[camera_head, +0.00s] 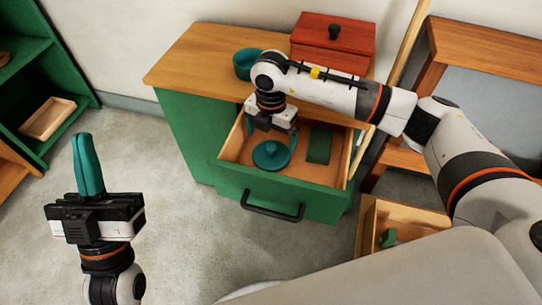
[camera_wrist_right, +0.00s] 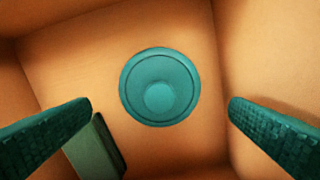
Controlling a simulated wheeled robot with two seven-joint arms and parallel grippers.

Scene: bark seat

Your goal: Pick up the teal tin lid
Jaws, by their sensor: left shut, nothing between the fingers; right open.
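The teal tin lid (camera_head: 271,154) is round with a knob and lies flat on the floor of the open drawer (camera_head: 232,153). In the right wrist view the lid (camera_wrist_right: 160,87) sits between and beyond the two teal fingers, touching neither as far as I can see. My right gripper (camera_head: 271,138) is open and empty, pointing down over the drawer above the lid. My left gripper (camera_head: 88,165) is shut and empty, pointing up at the left, away from the drawer over the grey floor.
A dark green block (camera_head: 319,146) lies in the drawer, right of the lid. A teal tin (camera_head: 245,66) and a red box (camera_head: 333,42) stand on the wooden cabinet top (camera_head: 196,58). A green shelf (camera_head: 45,75) stands left.

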